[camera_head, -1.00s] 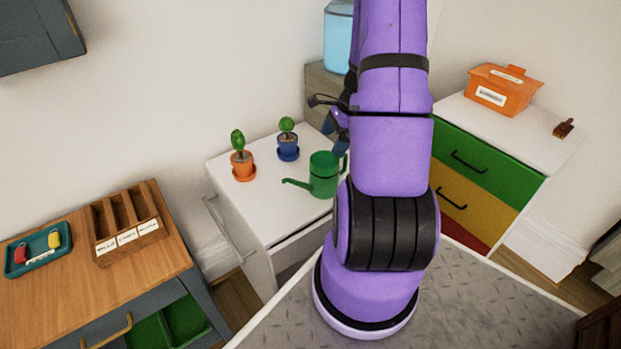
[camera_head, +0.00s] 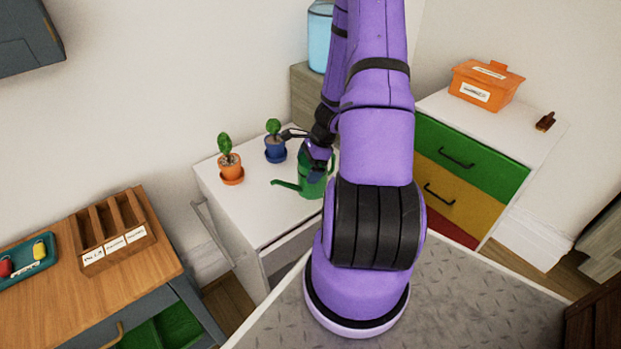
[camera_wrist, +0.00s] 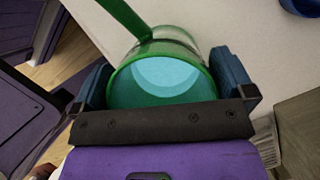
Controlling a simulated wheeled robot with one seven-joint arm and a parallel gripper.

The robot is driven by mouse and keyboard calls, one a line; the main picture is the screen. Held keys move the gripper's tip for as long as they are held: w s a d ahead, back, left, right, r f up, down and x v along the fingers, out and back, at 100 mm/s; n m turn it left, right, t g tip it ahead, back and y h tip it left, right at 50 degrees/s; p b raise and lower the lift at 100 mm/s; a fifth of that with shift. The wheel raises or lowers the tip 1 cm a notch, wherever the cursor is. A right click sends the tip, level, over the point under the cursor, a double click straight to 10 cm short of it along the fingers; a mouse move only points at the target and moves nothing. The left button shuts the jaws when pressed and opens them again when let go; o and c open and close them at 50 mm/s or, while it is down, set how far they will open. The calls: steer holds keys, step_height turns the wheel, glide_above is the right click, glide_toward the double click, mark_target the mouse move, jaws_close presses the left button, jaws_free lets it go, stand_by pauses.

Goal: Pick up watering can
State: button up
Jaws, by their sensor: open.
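The green watering can (camera_head: 309,186) stands on the white cabinet top, with its spout pointing left in the head view. My arm hides its right side and part of its top. In the wrist view the can (camera_wrist: 165,75) shows from above, with its round opening and pale blue inside. My gripper (camera_wrist: 165,85) is open, with one blue finger on each side of the can's body. I cannot tell whether the fingers touch it. In the head view my gripper (camera_head: 318,158) is at the can's top, partly hidden by my arm.
A blue pot with a plant (camera_head: 275,148) stands close behind the can, and an orange pot with a plant (camera_head: 230,168) stands to the left. A wooden desk (camera_head: 110,265) is at left. A drawer unit (camera_head: 470,165) with an orange box (camera_head: 485,84) is at right.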

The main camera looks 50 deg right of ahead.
steer(key=shift+f, duration=0.1)
steer(key=c, duration=0.9)
